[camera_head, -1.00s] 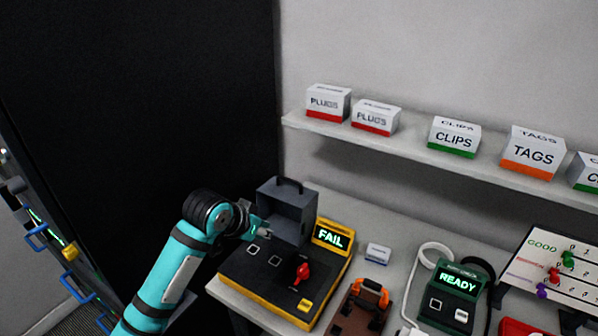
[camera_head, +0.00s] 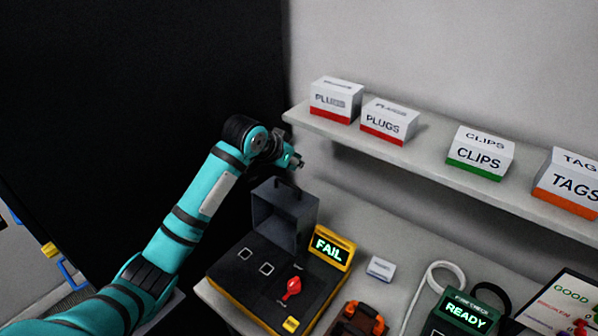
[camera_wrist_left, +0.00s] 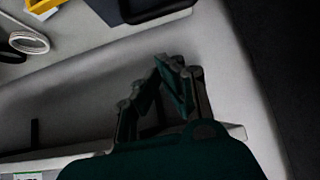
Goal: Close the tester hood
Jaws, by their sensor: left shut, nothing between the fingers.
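The tester (camera_head: 262,285) is a black and yellow box with a red lever and a lit display reading FAIL (camera_head: 331,249). Its grey hood (camera_head: 270,222) stands raised at the tester's back, its hollow side facing the front, with a handle (camera_head: 288,184) on top. My left gripper (camera_head: 299,163) is shut and empty, above and behind the hood, apart from it. The left wrist view shows the shut fingers (camera_wrist_left: 172,62), with part of the dark hood (camera_wrist_left: 115,6) at the top edge. My right gripper is not in view.
A wall shelf (camera_head: 420,170) with labelled boxes runs behind and to the right of my left gripper. A small white box (camera_head: 380,268), an orange-handled tool (camera_head: 362,318) and a green READY unit (camera_head: 465,315) stand right of the tester. A black panel fills the left.

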